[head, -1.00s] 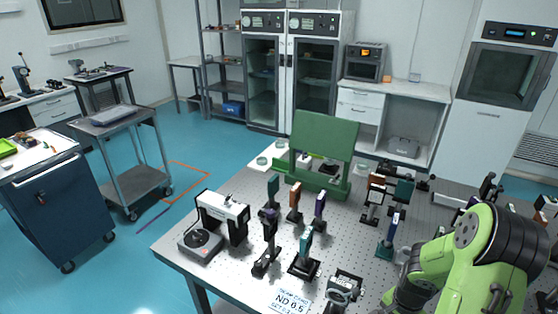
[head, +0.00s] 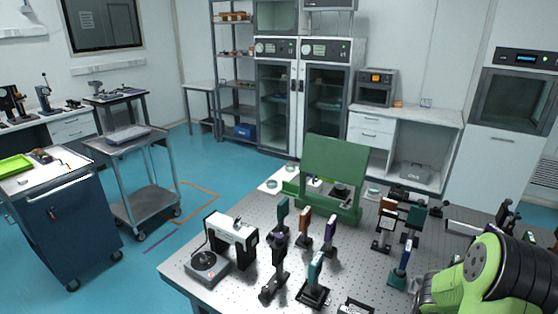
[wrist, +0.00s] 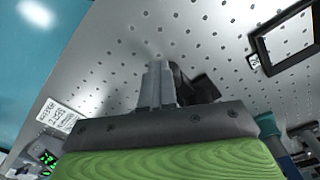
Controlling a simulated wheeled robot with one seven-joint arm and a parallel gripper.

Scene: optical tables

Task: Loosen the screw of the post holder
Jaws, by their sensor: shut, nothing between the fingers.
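Several post holders with upright plates stand on the perforated optical table (head: 215,292) in the head view. They include a teal one (head: 315,268), a purple one (head: 329,232), an orange one (head: 304,222) and a dark one (head: 277,252). I cannot tell which one the task means, and no screw can be made out. My gripper (wrist: 157,84) shows in the wrist view with its grey fingers together and empty, over the table top. A dark part (wrist: 190,88) shows right beside the fingers; its contact with them is unclear. In the head view only my green arm shows, at lower right.
A black square frame (wrist: 285,38) lies to the right in the wrist view, and a printed card (wrist: 57,115) to the left. In the head view a green stand (head: 333,170) is at the table's back and a white-and-black device (head: 232,232) at its left.

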